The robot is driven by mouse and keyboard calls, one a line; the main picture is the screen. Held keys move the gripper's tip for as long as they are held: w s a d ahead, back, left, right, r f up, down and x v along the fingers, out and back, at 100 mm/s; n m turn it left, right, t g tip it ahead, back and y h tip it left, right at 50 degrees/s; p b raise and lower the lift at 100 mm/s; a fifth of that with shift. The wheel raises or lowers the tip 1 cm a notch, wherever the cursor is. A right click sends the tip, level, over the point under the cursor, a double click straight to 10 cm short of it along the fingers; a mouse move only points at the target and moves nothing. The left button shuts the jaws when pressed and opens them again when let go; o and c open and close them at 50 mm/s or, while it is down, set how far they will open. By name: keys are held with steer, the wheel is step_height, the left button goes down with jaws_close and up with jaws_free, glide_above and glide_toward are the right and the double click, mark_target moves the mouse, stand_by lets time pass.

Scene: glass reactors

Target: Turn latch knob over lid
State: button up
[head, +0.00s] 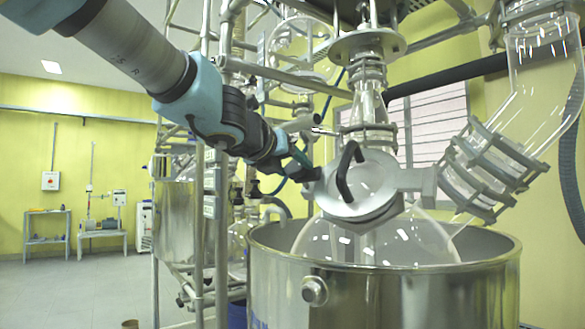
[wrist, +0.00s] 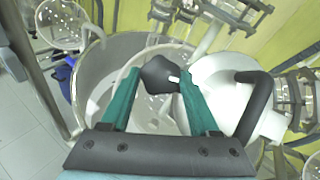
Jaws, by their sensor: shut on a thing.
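The round grey lid (head: 372,187) with a bent black handle (head: 346,172) closes the port on the glass vessel in the head view. The lid also shows at right in the wrist view (wrist: 222,88). The dark latch knob (wrist: 159,73) sits beside the lid, on the side away from the hinge clamp. My gripper (wrist: 158,80) has its two green fingers on either side of the knob and is shut on it. In the head view my gripper (head: 302,166) reaches the lid's left edge, and the knob there is mostly hidden by the fingers.
A wide steel bath (head: 385,295) surrounds the glass vessel (head: 385,243) below. Glass pipe with clamp flanges (head: 490,170) stands close on the right. Metal frame posts (head: 222,200) rise near my arm on the left. Open floor (head: 75,290) lies at far left.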

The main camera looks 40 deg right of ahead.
steer(key=shift+w+m+g+h, duration=0.1)
steer(key=shift+m+g+h, duration=0.25)
steer(key=shift+m, duration=0.65)
steer(key=shift+g, duration=0.25)
steer(key=o, duration=1.4)
